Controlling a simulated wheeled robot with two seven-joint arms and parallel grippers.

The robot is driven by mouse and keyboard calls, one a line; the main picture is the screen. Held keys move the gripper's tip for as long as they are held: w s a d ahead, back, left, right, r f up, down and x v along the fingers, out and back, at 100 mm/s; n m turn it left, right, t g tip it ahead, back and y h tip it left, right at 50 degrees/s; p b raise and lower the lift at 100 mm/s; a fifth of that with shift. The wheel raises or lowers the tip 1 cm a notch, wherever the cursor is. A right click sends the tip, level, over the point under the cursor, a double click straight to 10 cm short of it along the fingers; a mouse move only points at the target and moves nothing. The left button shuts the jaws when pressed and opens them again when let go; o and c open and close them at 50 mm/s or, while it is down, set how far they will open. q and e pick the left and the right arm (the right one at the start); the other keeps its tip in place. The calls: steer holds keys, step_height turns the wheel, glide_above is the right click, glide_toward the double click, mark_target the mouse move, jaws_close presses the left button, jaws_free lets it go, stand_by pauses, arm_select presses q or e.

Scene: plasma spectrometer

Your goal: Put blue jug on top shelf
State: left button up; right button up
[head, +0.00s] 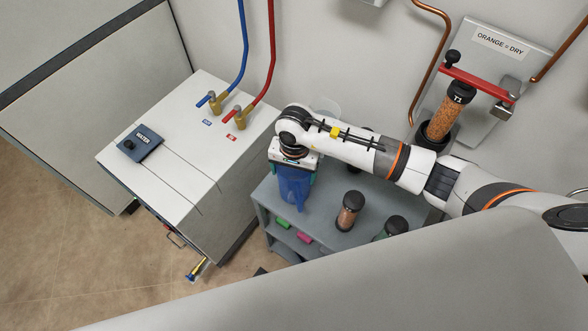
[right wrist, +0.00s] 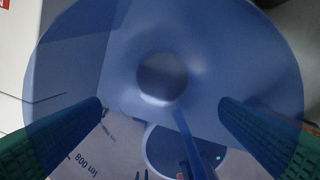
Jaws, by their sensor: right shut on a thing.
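The blue jug (head: 294,188) is upright at the left end of the grey shelf unit (head: 327,238), over its top board. I cannot tell whether its base touches the board. My right gripper (head: 292,168) points down and is shut on the jug from above. In the right wrist view the see-through blue jug (right wrist: 205,60) fills most of the picture, with the green finger pads of my right gripper (right wrist: 162,112) on both sides of it. My left gripper is not in view.
A dark-capped jar (head: 349,211) and another jar (head: 394,229) stand on the shelf top. Green (head: 283,222) and pink (head: 305,237) items lie on the level below. A white cabinet (head: 190,150) with hose fittings stands at left. An orange-filled drying tube (head: 447,116) hangs on the wall.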

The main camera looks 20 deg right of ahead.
steer(key=shift+f, duration=0.2)
steer(key=o, duration=1.3)
steer(key=shift+c, duration=0.2)
steer(key=shift+r, duration=0.15)
step_height(320, 180, up, 12)
steer(key=b, duration=0.1)
steer(key=shift+d, duration=0.15)
steer(key=shift+s, duration=0.15)
